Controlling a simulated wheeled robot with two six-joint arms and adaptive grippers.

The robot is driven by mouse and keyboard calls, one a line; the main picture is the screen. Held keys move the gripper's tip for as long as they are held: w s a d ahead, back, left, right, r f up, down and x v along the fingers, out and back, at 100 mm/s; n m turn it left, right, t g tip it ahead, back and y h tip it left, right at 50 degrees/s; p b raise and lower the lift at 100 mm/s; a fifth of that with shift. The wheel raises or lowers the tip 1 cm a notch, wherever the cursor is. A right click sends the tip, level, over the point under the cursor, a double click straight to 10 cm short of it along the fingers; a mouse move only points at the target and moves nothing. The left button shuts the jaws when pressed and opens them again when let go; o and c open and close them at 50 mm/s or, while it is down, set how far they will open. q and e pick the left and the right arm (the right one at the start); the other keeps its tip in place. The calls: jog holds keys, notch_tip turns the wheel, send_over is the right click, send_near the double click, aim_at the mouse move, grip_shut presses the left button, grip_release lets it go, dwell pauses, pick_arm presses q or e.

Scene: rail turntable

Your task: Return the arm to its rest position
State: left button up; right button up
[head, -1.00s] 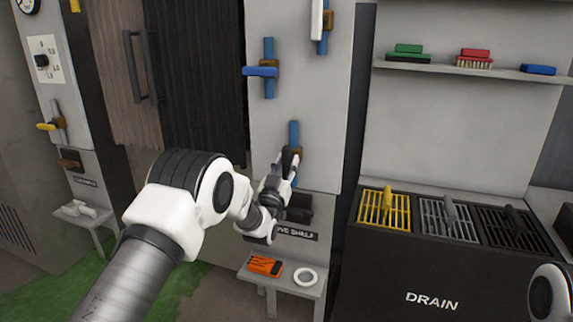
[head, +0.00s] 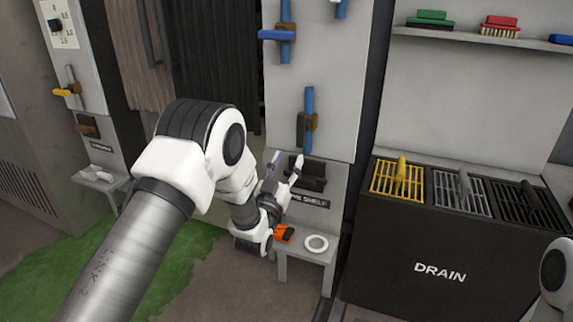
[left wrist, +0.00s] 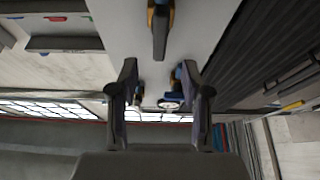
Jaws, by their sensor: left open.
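My left arm (head: 135,245) reaches in from the lower left. Its gripper (head: 285,166) is open and empty, with its fingers spread and pointing up in the head view. It appears below and left of the lowest blue bar (head: 309,100) with its dark upright handle (head: 301,129) on the grey panel. In the left wrist view the two fingers (left wrist: 158,85) stand apart with nothing between them. A dark handle on a brown mount (left wrist: 160,32) shows beyond them. Only a white link of my right arm shows at the right edge; its gripper is out of view.
A small shelf (head: 300,252) with an orange item (head: 284,234) and a white ring (head: 316,243) lies close to my left wrist. A dark holder (head: 313,180) sits behind the gripper. The DRAIN cabinet (head: 440,273) stands at right. Green floor (head: 185,262) is open at lower left.

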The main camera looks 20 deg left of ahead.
pick_arm(q)
jog(key=shift+s+f, duration=0.1)
jog(key=shift+s, duration=0.25)
